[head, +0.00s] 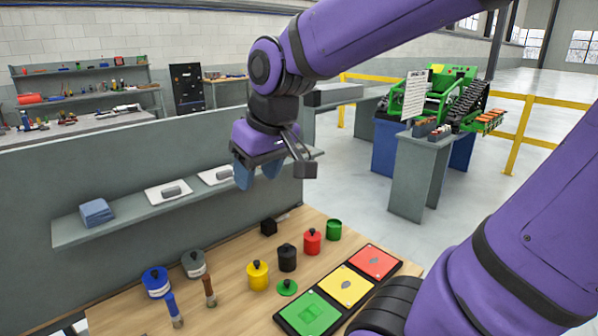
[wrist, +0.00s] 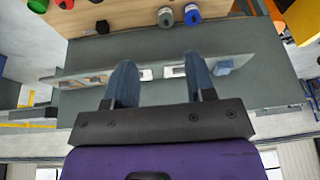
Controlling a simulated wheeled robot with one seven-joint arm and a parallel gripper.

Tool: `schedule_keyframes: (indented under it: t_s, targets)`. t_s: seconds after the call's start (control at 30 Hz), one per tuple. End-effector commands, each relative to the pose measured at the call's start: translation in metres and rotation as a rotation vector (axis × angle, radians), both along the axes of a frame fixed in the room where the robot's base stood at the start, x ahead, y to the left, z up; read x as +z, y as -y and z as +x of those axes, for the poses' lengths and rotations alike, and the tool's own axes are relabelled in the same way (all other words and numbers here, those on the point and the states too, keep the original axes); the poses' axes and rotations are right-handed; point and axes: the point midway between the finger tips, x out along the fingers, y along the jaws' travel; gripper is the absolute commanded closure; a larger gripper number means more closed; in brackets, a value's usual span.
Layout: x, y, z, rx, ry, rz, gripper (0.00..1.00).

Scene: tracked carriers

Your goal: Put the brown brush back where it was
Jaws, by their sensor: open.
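The brown brush (head: 209,289) is on the wooden table in the head view, in front of the grey lidded pot (head: 194,264) and right of a blue-handled brush (head: 171,309). I cannot tell if it stands or lies. My gripper (head: 257,172) is open and empty, high above and behind the brush, near the shelf with the white plates. In the wrist view its two blue fingers (wrist: 160,62) are spread apart with nothing between them. The brown brush cannot be made out in the wrist view.
A blue pot (head: 157,282) stands left of the grey one. Yellow (head: 258,275), black, red and green pots stand to the right, beside a three-coloured tray (head: 343,318).

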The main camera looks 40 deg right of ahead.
Motion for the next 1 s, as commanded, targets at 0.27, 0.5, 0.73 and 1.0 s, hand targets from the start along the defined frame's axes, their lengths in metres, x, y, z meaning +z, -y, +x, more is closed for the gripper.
schedule_keyframes:
  t_s: [0.27, 0.5, 0.73, 1.0]
  targets:
    - [0.021, 0.010, -0.068, -0.069, 0.091, -0.015, 0.50]
    - [0.023, 0.012, -0.089, -0.093, 0.114, -0.022, 0.50]
    - [0.024, 0.012, -0.089, -0.093, 0.114, -0.023, 0.50]
    - [0.024, 0.012, -0.089, -0.093, 0.114, -0.022, 0.50]
